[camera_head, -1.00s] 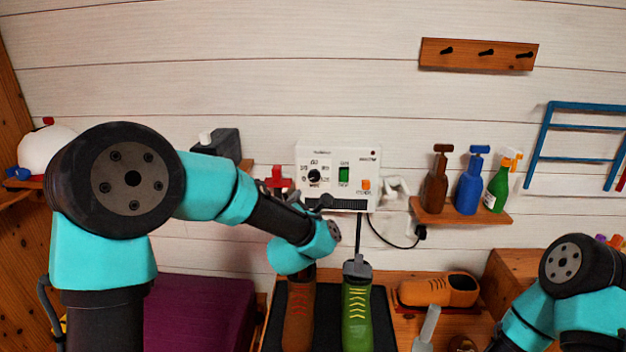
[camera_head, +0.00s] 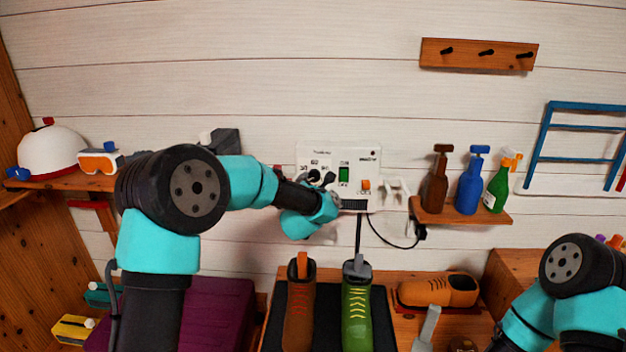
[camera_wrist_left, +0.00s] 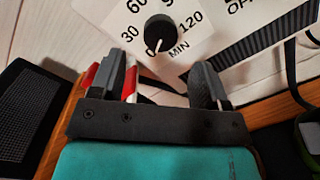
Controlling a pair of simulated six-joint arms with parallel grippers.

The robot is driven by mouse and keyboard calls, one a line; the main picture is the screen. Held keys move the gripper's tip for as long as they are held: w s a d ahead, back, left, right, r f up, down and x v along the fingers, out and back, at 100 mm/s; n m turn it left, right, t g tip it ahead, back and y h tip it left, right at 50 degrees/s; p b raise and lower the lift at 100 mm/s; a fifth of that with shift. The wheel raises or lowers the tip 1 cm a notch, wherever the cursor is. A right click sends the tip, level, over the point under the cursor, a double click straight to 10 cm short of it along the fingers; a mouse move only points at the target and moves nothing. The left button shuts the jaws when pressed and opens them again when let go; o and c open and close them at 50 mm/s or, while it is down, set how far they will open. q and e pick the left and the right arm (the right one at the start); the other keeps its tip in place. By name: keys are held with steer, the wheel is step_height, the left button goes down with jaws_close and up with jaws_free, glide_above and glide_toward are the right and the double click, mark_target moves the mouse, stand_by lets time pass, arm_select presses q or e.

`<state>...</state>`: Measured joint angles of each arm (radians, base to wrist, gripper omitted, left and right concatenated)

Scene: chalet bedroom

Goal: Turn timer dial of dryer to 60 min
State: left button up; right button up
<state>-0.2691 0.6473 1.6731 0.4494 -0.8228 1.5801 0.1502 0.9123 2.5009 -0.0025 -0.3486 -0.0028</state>
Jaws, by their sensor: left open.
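The dryer (camera_head: 365,157) is a white control box on the wall. Its black timer dial (camera_head: 314,176) is partly covered by my left gripper in the head view. In the left wrist view the dial (camera_wrist_left: 160,31) is clear, with a white pointer line at its lower edge, toward the 0 mark. The 60 mark (camera_wrist_left: 136,5) lies at the top left of the dial. My left gripper (camera_head: 325,180) is open, and its fingers also show in the left wrist view (camera_wrist_left: 165,82). The dial lies just beyond the fingertips, between their lines, ungripped. My right gripper is out of view.
A green switch (camera_head: 344,174) and an orange button (camera_head: 366,185) sit right of the dial. A brown shoe (camera_head: 299,310) and a green shoe (camera_head: 356,315) stand below the box. A shelf (camera_head: 460,214) with spray bottles is to the right.

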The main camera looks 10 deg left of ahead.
mark_target(313, 178)
arm_select(q)
steer(key=shift+w+a, duration=0.15)
steer(key=shift+w, duration=2.8)
steer(key=c, duration=0.9)
